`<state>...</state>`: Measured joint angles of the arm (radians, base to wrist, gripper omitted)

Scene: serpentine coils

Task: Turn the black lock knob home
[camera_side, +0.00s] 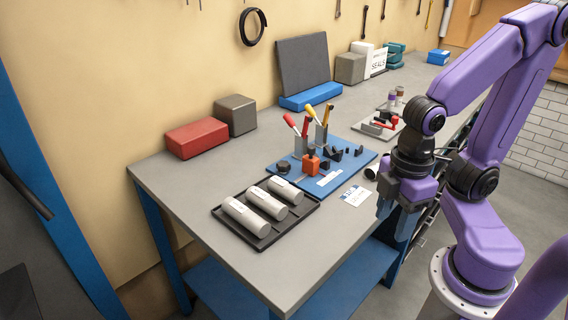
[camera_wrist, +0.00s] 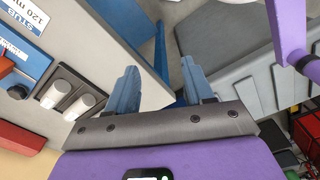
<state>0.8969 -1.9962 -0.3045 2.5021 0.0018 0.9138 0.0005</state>
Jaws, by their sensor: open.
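My gripper (camera_side: 393,225) hangs off the front edge of the bench, fingers pointing down, apart and empty. It also shows in the wrist view (camera_wrist: 159,67), with nothing between the blue fingers. In the side view a blue mat (camera_side: 327,190) holds several small black parts. I cannot tell for sure which black part is the lock knob. My gripper is right of the mat and touches none of these.
A black tray (camera_side: 262,246) with white cylinders (camera_side: 246,214) lies at the front left. A small grey plate (camera_side: 365,131) with red-handled parts lies behind. A white card (camera_side: 355,195) lies near the edge.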

